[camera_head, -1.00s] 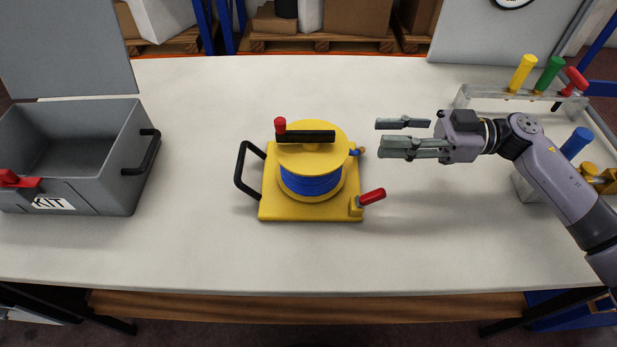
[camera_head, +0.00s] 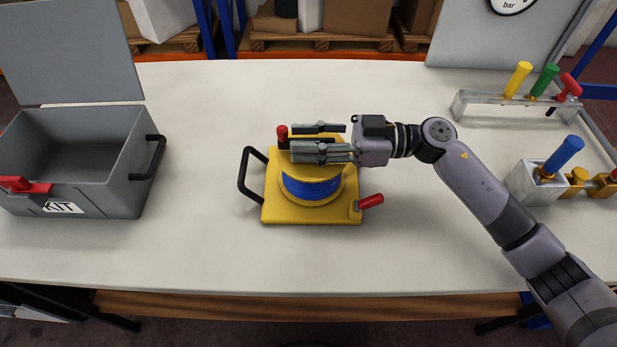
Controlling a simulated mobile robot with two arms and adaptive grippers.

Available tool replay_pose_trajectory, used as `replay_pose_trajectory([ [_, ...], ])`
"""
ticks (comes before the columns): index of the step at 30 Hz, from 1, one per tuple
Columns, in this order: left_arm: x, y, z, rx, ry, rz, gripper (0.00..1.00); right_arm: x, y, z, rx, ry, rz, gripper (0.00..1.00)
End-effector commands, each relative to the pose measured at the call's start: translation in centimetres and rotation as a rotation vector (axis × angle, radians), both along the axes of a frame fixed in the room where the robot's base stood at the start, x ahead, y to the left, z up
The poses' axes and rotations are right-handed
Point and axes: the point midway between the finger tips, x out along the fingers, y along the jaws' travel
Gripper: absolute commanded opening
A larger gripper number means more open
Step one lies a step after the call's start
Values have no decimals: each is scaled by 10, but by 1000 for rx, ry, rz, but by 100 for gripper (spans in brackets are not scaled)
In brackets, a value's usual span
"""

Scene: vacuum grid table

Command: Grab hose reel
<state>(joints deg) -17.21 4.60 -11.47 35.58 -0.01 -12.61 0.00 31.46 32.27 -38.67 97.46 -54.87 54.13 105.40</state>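The hose reel (camera_head: 312,188) stands in the middle of the table, a yellow drum wound with blue hose on a yellow base plate. It has a black carry handle (camera_head: 243,175) on its left, a red lever (camera_head: 371,201) at its lower right and a red crank knob (camera_head: 282,132) on top. My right gripper (camera_head: 295,140) is over the drum top, with its fingers pointing left and spread apart near the knob. The gripper hides most of the black crank bar; I cannot tell whether it touches the reel. My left gripper is out of view.
An open grey kit box (camera_head: 100,205) with a red latch stands at the left. A clear rack (camera_head: 480,106) with yellow, green and red handles is at the back right, and a blue-handled valve block (camera_head: 530,185) at the right. The front of the table is clear.

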Motion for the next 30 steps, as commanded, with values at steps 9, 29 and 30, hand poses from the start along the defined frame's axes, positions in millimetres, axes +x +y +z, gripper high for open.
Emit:
replay_pose_trajectory([
  [9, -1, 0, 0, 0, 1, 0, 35, 0, 2, 0, -1, 0, -1, 29],
  [29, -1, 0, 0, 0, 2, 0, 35, 0, 2, 0, -1, 0, -1, 0],
  [30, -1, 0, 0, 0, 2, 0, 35, 0, 2, 0, -1, 0, -1, 0],
])
